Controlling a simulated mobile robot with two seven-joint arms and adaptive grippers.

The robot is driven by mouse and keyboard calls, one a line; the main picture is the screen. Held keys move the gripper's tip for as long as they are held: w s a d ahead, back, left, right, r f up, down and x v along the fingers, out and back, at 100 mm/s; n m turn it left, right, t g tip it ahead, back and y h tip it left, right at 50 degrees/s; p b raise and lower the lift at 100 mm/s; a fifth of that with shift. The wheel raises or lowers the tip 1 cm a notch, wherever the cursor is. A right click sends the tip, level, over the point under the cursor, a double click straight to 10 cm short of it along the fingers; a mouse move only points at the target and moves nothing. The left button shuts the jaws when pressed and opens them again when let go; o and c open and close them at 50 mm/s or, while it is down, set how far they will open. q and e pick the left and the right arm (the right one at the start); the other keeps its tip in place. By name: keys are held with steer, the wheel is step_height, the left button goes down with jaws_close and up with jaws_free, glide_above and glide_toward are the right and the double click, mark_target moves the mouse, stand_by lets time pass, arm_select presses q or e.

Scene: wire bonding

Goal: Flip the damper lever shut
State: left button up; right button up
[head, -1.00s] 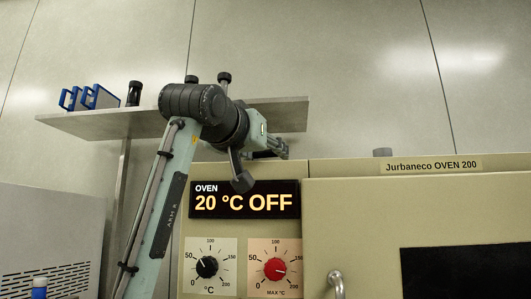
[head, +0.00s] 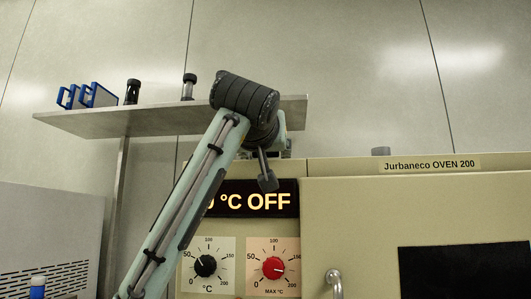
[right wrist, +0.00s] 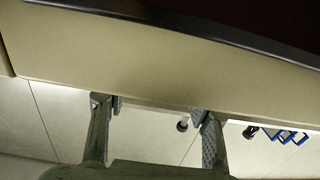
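The beige oven (head: 345,172) stands at the right in the head view, its display partly covered by my right arm. No damper lever can be made out clearly. My right gripper (head: 286,149) is at the oven's top left edge, mostly hidden behind my wrist. In the right wrist view the right gripper (right wrist: 157,108) has its fingers wide apart with nothing seen held between them. A beige surface (right wrist: 150,60) lies just beyond the fingertips. My left gripper is not in view.
A wall shelf (head: 150,121) behind the arm holds blue-framed items (head: 88,96), a black bottle (head: 132,91) and a capped vial (head: 188,87). The oven front has a black dial (head: 205,265), a red dial (head: 273,267) and a door handle (head: 336,282).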

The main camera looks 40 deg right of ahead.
steer(key=shift+o, duration=1.1)
steer(key=v, duration=1.2)
